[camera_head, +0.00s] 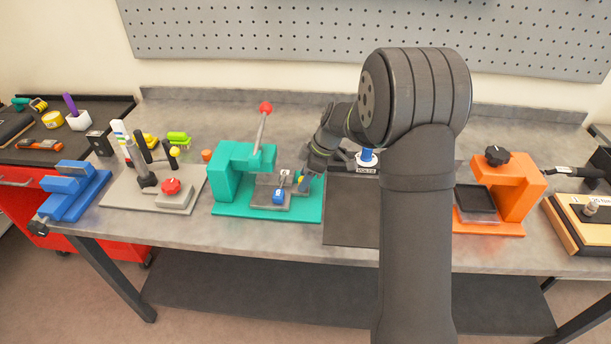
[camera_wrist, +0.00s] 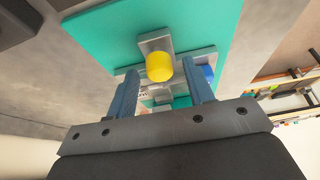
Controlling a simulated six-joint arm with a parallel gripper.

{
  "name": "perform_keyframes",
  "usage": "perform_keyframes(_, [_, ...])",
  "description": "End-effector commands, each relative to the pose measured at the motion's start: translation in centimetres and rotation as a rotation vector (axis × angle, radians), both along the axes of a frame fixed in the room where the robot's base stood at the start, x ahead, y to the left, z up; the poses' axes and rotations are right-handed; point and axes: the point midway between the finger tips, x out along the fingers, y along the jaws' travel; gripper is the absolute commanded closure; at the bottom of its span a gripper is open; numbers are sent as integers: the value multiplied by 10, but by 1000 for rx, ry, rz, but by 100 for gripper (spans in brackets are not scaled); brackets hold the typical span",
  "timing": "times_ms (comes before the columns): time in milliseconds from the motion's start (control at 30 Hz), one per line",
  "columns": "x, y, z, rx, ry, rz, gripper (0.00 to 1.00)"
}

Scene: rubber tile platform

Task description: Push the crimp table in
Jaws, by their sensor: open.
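The teal crimp press (camera_head: 228,190) stands on the bench left of my arm, with a red-knobbed lever (camera_head: 264,115) raised. The grey crimp table (camera_head: 264,195) lies on its teal base and carries a small blue part (camera_head: 278,198). My gripper (camera_head: 305,182) is low at the right side of this table. In the wrist view the open blue fingers of my gripper (camera_wrist: 162,72) are on either side of a yellow knob (camera_wrist: 159,67) on a grey bracket (camera_wrist: 154,44). I cannot tell whether a finger touches the knob.
A grey fixture with a red knob (camera_head: 171,187) and a blue vise (camera_head: 72,190) stand to the left. A dark mat (camera_head: 350,218) lies right of the press. An orange press (camera_head: 517,190) stands farther right, beyond my arm.

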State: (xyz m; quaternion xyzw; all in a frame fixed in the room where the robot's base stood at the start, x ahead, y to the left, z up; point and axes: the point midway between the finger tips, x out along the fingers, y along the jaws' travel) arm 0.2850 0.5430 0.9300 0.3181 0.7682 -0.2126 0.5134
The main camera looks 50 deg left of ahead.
Motion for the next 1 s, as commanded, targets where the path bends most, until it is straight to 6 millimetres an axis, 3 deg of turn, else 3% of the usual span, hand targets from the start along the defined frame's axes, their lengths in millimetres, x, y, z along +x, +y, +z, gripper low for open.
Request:
perform_keyframes(200, [0,0,0,0,0,0,52])
perform_keyframes(467, [0,0,0,0,0,0,100])
perform_keyframes(667, [-3,3,0,0,0,1,100])
perform_keyframes(900, [-26,26,0,1,0,2,100])
perform_keyframes(1000, [-28,28,0,1,1,0,100])
